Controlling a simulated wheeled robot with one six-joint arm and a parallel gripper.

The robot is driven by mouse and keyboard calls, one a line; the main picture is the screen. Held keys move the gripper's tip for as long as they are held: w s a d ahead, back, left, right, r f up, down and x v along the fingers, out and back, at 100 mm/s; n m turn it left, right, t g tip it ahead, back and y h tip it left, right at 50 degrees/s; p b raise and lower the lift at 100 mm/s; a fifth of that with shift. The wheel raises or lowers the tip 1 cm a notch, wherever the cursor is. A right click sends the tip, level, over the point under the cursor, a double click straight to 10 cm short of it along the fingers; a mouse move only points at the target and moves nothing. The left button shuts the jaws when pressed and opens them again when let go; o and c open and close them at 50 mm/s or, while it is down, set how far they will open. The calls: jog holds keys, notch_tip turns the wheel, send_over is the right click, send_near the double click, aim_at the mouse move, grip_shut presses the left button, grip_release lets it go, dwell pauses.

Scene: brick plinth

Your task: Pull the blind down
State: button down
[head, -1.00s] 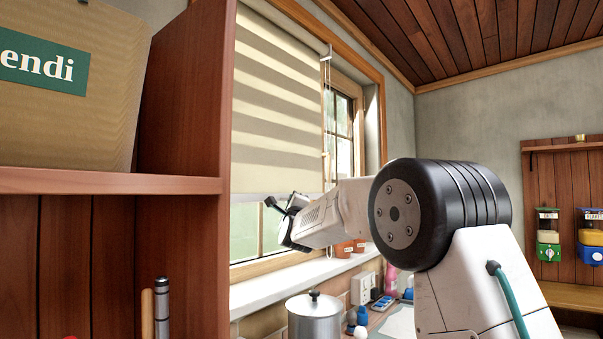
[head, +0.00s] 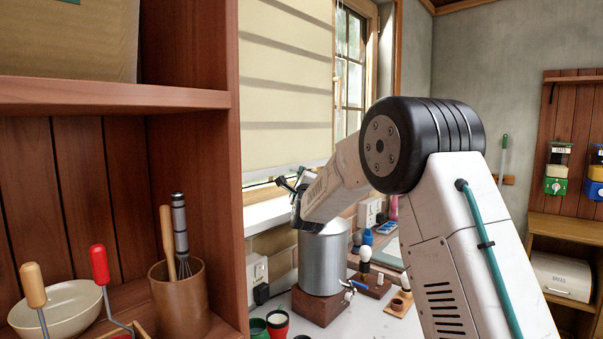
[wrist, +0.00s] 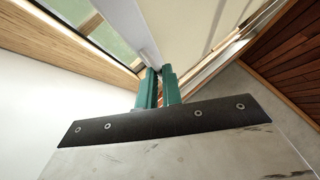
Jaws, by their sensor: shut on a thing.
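The cream blind (head: 285,90) hangs over the window at the centre left of the head view. Its lower edge is a little above the white sill, with a narrow strip of window below. My gripper (head: 286,184) is at this lower edge, near its right part. In the wrist view, the teal fingers of my gripper (wrist: 158,72) are closed together on the pale bottom bar of the blind (wrist: 145,42). The exact grip is partly hidden by the fingers.
The white window sill (head: 265,214) lies just below my gripper. A wooden shelf unit (head: 190,98) stands close on the left. Several small items crowd the counter.

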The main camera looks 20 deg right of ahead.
jog(key=c, duration=1.6)
grip_release()
jog(key=shift+o, duration=0.2)
jog(key=s+a+f, duration=0.1)
jog(key=s+a, duration=0.1)
jog(key=s, duration=0.6)
jog(key=s+a, duration=0.2)
jog(key=s, duration=0.6)
jog(key=shift+a+f, duration=0.35)
jog(key=shift+f, duration=0.05)
